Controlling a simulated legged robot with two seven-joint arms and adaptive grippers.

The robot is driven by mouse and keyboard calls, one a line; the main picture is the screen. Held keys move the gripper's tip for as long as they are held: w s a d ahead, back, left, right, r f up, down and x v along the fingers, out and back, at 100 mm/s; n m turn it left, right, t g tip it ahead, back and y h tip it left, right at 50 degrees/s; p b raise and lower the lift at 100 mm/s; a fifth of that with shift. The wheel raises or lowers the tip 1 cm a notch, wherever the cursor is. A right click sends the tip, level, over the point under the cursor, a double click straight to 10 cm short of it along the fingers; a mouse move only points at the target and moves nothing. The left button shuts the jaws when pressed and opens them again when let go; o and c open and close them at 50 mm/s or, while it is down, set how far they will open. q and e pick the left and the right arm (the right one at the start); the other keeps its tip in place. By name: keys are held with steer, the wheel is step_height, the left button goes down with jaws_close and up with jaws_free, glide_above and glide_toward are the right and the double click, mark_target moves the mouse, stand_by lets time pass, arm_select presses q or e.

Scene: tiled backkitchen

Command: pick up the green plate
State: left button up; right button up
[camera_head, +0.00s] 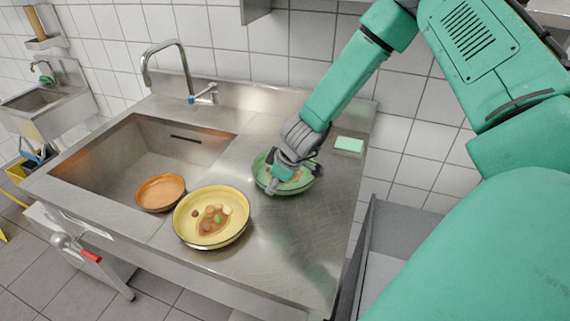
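The green plate (263,179) is a shallow round dish on the steel counter, right of the sink. My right gripper (278,185) is over it, with its fingers reaching down at the plate's inside and near rim. The gripper hides much of the plate's middle. I cannot tell whether the fingers are closed on the rim. The plate looks level on the counter. My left gripper is not in view.
A yellow plate (233,222) with food bits stands in front and left of the green plate. An orange-brown bowl (160,192) is at the sink's (140,160) near right edge. A green-white sponge (349,145) lies at the back right. The tap (178,66) rises behind the sink.

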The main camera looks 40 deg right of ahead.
steer(key=x, duration=0.2)
steer(key=shift+d+f, duration=0.2)
steer(key=shift+f, duration=0.15)
steer(key=shift+w+a+f, duration=0.2)
steer(key=shift+w+a, duration=0.05)
steer(key=shift+w, duration=0.05)
steer(key=shift+a+r, duration=0.15)
steer(key=shift+a, duration=0.05)
steer(key=shift+s, duration=0.1)
steer(key=c, duration=0.7)
jaws_close()
steer(key=shift+d, duration=0.25)
